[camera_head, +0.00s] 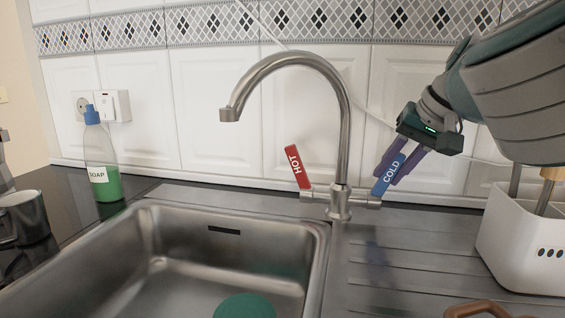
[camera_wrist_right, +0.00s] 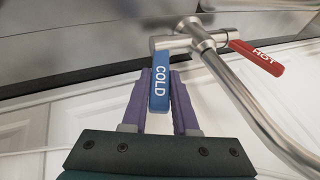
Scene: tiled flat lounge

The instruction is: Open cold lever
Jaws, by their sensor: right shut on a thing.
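The blue cold lever (camera_head: 388,175) sits on the right side of the tap (camera_head: 339,150). It tilts up and to the right. My right gripper (camera_head: 392,170) reaches in from the right, with its purple fingers on either side of the lever. In the right wrist view the blue lever (camera_wrist_right: 160,82) stands between the two purple fingers of my right gripper (camera_wrist_right: 160,90), which are shut on it. The red hot lever (camera_head: 298,167) leans up and to the left on the other side of the tap. No water shows at the spout. My left gripper is not in view.
A steel sink (camera_head: 160,225) lies below the spout, with a green round thing (camera_head: 245,305) in it. A soap bottle (camera_head: 103,165) and a mug (camera_head: 27,217) stand at the left. A white holder (camera_head: 520,235) stands at the right. The tiled wall is close behind.

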